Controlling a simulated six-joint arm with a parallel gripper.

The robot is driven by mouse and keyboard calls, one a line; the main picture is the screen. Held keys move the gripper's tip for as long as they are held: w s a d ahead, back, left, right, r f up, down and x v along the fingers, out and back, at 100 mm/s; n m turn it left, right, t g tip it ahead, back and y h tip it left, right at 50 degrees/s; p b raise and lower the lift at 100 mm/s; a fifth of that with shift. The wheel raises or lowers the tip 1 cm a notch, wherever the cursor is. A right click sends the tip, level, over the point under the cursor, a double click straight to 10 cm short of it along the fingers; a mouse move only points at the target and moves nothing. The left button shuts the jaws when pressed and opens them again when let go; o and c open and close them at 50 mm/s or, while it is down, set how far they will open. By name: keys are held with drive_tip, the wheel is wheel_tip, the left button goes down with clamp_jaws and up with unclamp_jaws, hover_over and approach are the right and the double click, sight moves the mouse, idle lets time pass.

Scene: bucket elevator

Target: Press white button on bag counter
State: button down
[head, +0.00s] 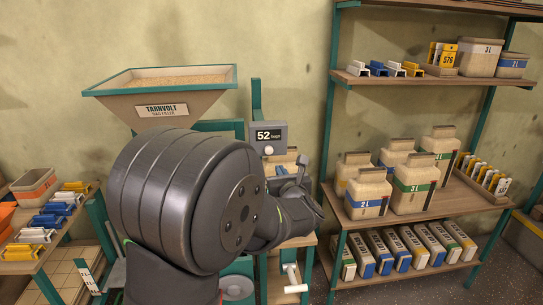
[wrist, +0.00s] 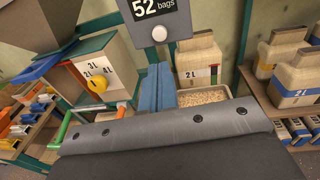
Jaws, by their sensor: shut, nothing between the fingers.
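The bag counter is a grey box (head: 278,124) on a green post, with a dark display reading "52 bags". Its round white button (head: 268,150) sits below the display. In the wrist view the counter (wrist: 183,26) is at the top, with the white button (wrist: 159,34) at its lower edge. My gripper (wrist: 158,68) is shut and empty, its two blue-grey fingers side by side and pointing towards the counter. The fingertips appear just below the button, with a small gap in the picture. In the head view my arm hides part of the area below the counter.
A bag filler hopper (head: 163,105) full of grain stands left of the counter. A box with a yellow dial (wrist: 97,84) marked 2L, 3L and 4L is left of my fingers. Shelves with bags (head: 368,190) stand right.

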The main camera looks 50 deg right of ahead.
sight(270, 151)
drive_tip(key=x, duration=1.2)
drive_tip(key=shift+w+d, duration=0.1)
drive_tip(key=shift+w, duration=0.05)
drive_tip(key=shift+w, duration=0.1)
drive_tip(key=shift+w+d, duration=0.3)
drive_tip(key=shift+d, duration=0.05)
drive_tip(key=shift+w+d+r, duration=0.15)
drive_tip(key=shift+w+r, duration=0.05)
drive_tip(key=shift+w, duration=0.15)
drive_tip(key=v, duration=1.4)
drive_tip(key=shift+s, duration=0.4)
drive_tip(key=shift+d+f, duration=0.1)
drive_tip(key=shift+f, duration=0.1)
